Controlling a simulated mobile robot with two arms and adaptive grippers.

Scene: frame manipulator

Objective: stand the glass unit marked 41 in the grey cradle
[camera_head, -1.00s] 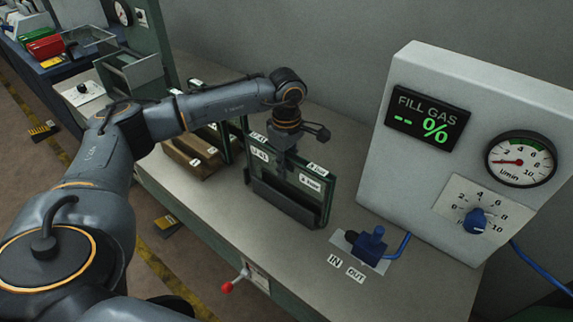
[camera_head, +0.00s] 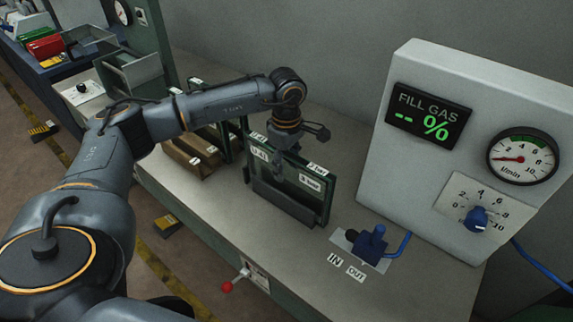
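The glass unit marked U-41 (camera_head: 314,192) is a dark-framed pane with white labels on its upper edge and face. It stands upright in the dark grey cradle (camera_head: 284,202) on the bench, its lower edge hidden behind the cradle's front wall. My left gripper (camera_head: 281,165) points down at the unit's top edge, with its fingers at the glass. The fingers are small and dark, and I cannot tell whether they grip the pane or stand clear of it. My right gripper is out of view.
A brown wooden rack (camera_head: 188,160) with other panes stands behind my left arm. A blue valve (camera_head: 371,243) with IN and OUT labels sits to the right of the cradle. A white fill gas panel (camera_head: 432,165) rises behind it.

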